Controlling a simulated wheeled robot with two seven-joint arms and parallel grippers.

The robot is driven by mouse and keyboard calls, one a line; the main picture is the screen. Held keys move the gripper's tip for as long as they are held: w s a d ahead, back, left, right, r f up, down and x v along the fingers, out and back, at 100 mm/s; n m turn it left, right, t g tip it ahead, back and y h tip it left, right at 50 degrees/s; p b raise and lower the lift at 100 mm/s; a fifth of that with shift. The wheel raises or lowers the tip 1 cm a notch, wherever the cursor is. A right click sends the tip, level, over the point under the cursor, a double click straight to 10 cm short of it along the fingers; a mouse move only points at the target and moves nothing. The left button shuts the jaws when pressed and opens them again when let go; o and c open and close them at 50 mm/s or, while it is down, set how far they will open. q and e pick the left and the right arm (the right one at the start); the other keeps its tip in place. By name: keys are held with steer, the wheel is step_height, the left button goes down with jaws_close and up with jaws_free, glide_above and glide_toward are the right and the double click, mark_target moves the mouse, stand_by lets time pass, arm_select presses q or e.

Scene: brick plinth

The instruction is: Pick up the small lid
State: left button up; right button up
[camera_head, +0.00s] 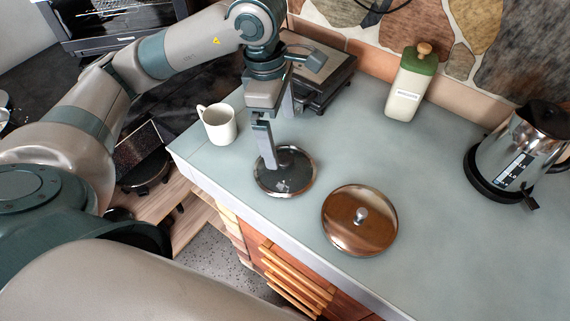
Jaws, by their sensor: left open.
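The small lid (298,181) appears to be the smaller round disc lying on the grey-blue counter, dark with a copper-coloured rim. My left gripper (274,148) is open and points down over it, with one finger in front of the disc's middle. That finger hides part of the disc, including any knob. I cannot tell whether the finger touches it. A larger copper lid (350,236) with a silver knob lies to the right, apart from the gripper. My right gripper is not in view.
A white mug (218,124) stands just left of the gripper. A dark appliance with a flat top (318,75) is behind it. A green-topped bottle (406,85) and a steel kettle (512,150) stand further right. The counter (440,240) is clear between the large lid and the kettle.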

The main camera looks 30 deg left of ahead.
mark_target(285, 158)
arm_select(q)
steer(key=f, duration=0.2)
steer(key=f+p, duration=0.1)
steer(key=shift+d+f, duration=0.25)
steer(key=shift+f, duration=0.15)
steer(key=shift+w+f, duration=0.1)
steer(key=shift+f, duration=0.45)
steer(key=shift+f, duration=0.1)
steer(key=shift+d+f+p, duration=0.1)
steer(key=shift+f+p, duration=0.4)
steer(key=shift+p, duration=0.2)
step_height(285, 158, down, 3)
steer(key=shift+d+r+p, duration=0.1)
steer(key=shift+p, duration=0.6)
steer(key=shift+w+d+f, duration=0.1)
steer(key=shift+f, duration=0.5)
